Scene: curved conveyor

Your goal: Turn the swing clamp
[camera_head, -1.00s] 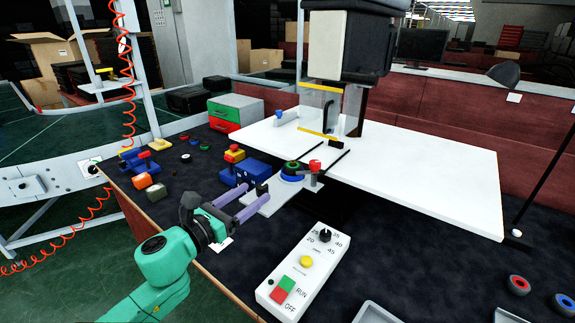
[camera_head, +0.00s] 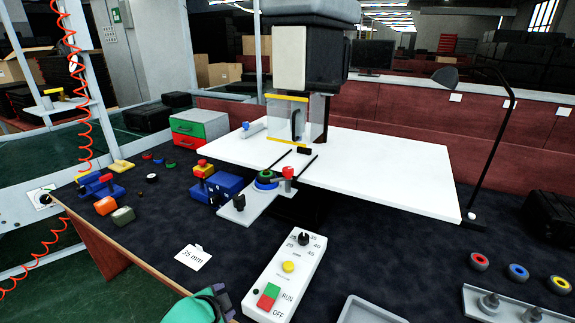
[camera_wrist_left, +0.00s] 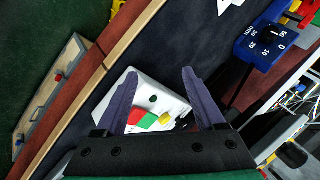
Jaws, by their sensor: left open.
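The swing clamp, with a red knob (camera_head: 288,172) on a short grey post, stands at the end of a light grey plate (camera_head: 247,207). A green and blue ring (camera_head: 265,179) sits beside it on the plate. Only part of my left gripper (camera_head: 217,302) shows at the bottom edge of the head view, well in front of the clamp. In the left wrist view its two purple fingers (camera_wrist_left: 158,92) are apart, with nothing held between them. The white control box (camera_wrist_left: 147,104) shows beyond the fingers. My right gripper is not in view.
The control box (camera_head: 284,274) with dial and RUN/OFF buttons stands in front of the clamp. A blue box (camera_head: 222,187) is left of the plate. A large white table (camera_head: 390,169) lies behind under the press (camera_head: 305,60). A "35 mm" card (camera_head: 193,257) lies front left.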

